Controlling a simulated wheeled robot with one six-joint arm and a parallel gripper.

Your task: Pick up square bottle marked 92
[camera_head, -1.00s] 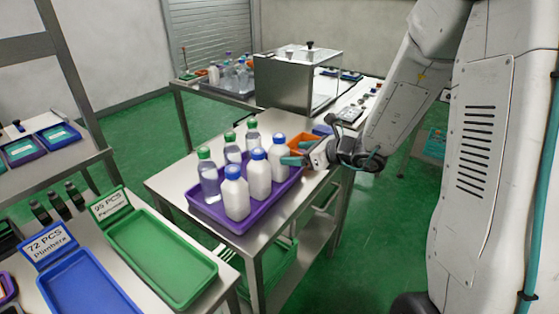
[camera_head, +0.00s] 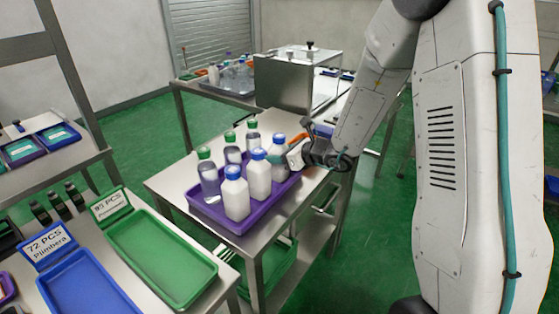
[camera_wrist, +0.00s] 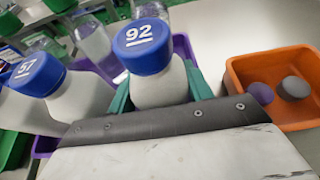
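The square bottle marked 92 is white with a blue cap (camera_wrist: 143,45) in the wrist view. In the head view it is the back white bottle (camera_head: 277,153) of the blue-capped row, standing upright in the purple tray (camera_head: 240,223). My gripper (camera_head: 291,155) is at its right side. In the wrist view the teal fingers (camera_wrist: 160,92) lie on either side of the bottle's body, open around it. Their tips are hidden behind the bottle, and I see no clear grip.
A blue-capped bottle marked 57 (camera_wrist: 72,92) stands close on the left, with clear green-capped bottles (camera_head: 208,181) beyond. An orange bin (camera_wrist: 291,117) with round items sits right of the gripper. A metal box (camera_head: 283,82) stands behind. Green (camera_head: 205,262) and blue trays lie front left.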

